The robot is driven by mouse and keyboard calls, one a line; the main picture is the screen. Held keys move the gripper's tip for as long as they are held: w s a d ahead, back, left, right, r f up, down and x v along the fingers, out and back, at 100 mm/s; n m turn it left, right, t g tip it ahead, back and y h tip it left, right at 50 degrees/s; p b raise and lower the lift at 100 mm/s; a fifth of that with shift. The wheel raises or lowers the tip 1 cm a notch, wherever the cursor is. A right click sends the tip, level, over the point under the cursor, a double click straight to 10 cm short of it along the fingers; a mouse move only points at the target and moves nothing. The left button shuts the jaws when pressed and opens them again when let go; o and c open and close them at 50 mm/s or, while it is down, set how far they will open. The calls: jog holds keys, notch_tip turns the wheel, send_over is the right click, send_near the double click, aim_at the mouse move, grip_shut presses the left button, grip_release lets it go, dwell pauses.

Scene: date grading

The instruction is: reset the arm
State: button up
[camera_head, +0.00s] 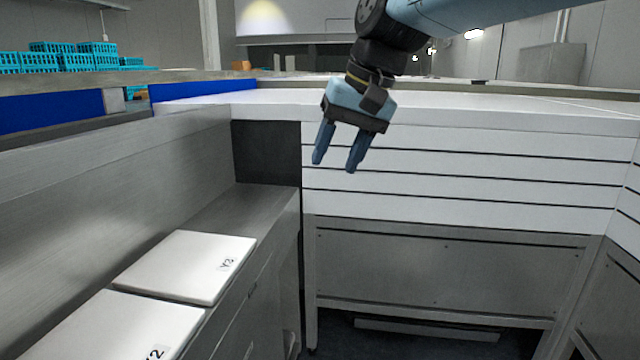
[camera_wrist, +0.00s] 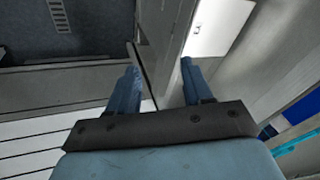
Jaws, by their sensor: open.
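My gripper (camera_head: 335,165) hangs from my blue arm in the upper middle of the head view, in front of the white slatted panel. Its two blue fingers point down and stand apart, with nothing between them. In the wrist view my gripper (camera_wrist: 160,72) also shows its fingers spread and empty. Below the fingers in that view are the edge of a steel counter and a dark floor. The fingers touch nothing that I can see.
A steel counter (camera_head: 225,218) runs along the left, bearing white lids marked Y3 (camera_head: 180,262) and Y2 (camera_head: 115,325). A white slatted panel (camera_head: 470,165) stands behind my gripper. Turquoise crates (camera_head: 80,60) sit at the back left. The space below my gripper looks free.

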jog(key=s+d+f+t+h, duration=0.1)
jog(key=s+d+f, duration=0.2)
jog(key=d, duration=0.4)
jog(key=s+d+f+m+t+h, duration=0.1)
jog(key=s+d+f, duration=0.2)
jog(key=d+f, duration=0.2)
jog(key=s+d+f+t+h, duration=0.1)
jog(key=d+f, duration=0.3)
jog(key=d, duration=0.4)
jog(key=shift+s+d+m+h, duration=0.3)
jog(key=shift+s+m+h, duration=0.1)
jog(key=shift+s, duration=0.5)
jog(key=shift+c, duration=0.5)
jog(key=shift+c, duration=0.2)
